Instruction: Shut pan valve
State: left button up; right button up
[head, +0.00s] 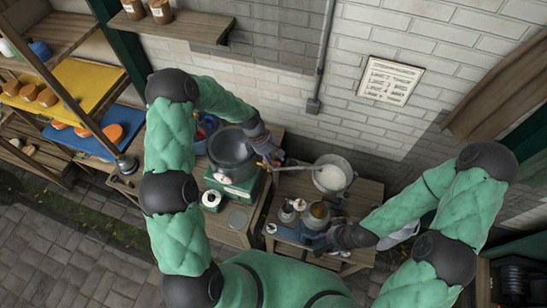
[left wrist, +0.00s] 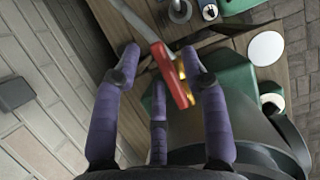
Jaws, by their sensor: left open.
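A dark round pan (head: 232,147) sits on a green stand (head: 236,187) on the wooden bench. A valve with a red handle (head: 265,165) and brass parts sticks out at the pan's right side. My left gripper (head: 272,153) is at this valve. In the left wrist view, the open fingers of my left gripper (left wrist: 160,75) spread around the red handle (left wrist: 178,88) and brass fitting (left wrist: 181,69); contact is unclear. My right gripper (head: 340,237) is low at the right table, beside small metal vessels; its fingers are too small to read.
A pot with white contents (head: 332,174) stands right of the valve. Small metal vessels (head: 288,213) and a bowl of brown contents (head: 317,214) crowd the near table. A shelf rack (head: 75,85) stands left; a brick wall (head: 300,40) is behind.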

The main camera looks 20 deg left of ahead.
pick_arm(q)
jog(key=shift+s, duration=0.1)
grip_shut()
